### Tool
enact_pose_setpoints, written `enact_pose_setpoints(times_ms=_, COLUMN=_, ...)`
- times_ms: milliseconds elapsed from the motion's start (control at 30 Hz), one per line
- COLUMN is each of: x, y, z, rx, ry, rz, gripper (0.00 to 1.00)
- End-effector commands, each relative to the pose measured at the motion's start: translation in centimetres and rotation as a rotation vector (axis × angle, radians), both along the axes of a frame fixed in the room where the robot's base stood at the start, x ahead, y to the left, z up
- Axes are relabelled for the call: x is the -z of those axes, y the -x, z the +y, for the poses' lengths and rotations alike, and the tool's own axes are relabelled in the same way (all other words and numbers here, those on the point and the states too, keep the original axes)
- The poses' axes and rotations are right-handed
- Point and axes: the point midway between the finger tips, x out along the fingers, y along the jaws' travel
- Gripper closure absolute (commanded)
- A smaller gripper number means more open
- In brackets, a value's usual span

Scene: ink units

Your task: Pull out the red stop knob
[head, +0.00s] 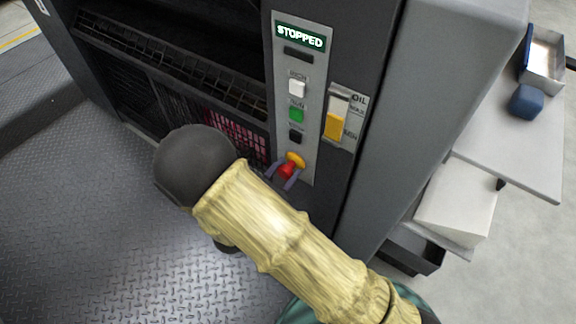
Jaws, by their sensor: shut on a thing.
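The red stop knob (287,170) sits low on the grey control panel (309,150), in front of a yellow-orange collar (296,158). My gripper (283,174) is at the knob, with one finger on each side of it, shut on it. My arm reaches in from the lower right and hides part of the gripper. A display (300,36) at the top of the panel reads "STOPPED".
Above the knob are a black button (295,136), a green button (296,114) and a white button (297,88). An oil gauge (336,122) is to their right. A side table (520,165) stands at right. Diamond-plate floor (90,230) is open at left.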

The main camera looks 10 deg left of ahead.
Motion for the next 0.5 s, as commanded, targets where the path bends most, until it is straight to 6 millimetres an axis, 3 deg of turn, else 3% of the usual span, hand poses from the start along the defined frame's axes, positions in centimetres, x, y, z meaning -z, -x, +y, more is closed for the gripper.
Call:
enact_pose_setpoints(times_ms=167, x=0.18, y=0.33, z=0.19, rx=-0.005, ry=0.000, rz=0.004, gripper=1.00)
enact_pose_setpoints(times_ms=200, x=0.19, y=0.34, z=0.21, rx=-0.005, ry=0.000, rz=0.005, gripper=0.59)
enact_pose_setpoints(times_ms=300, x=0.18, y=0.32, z=0.20, rx=-0.005, ry=0.000, rz=0.004, gripper=0.41)
enact_pose_setpoints(times_ms=500, x=0.14, y=0.26, z=0.20, rx=-0.005, ry=0.000, rz=0.003, gripper=0.41)
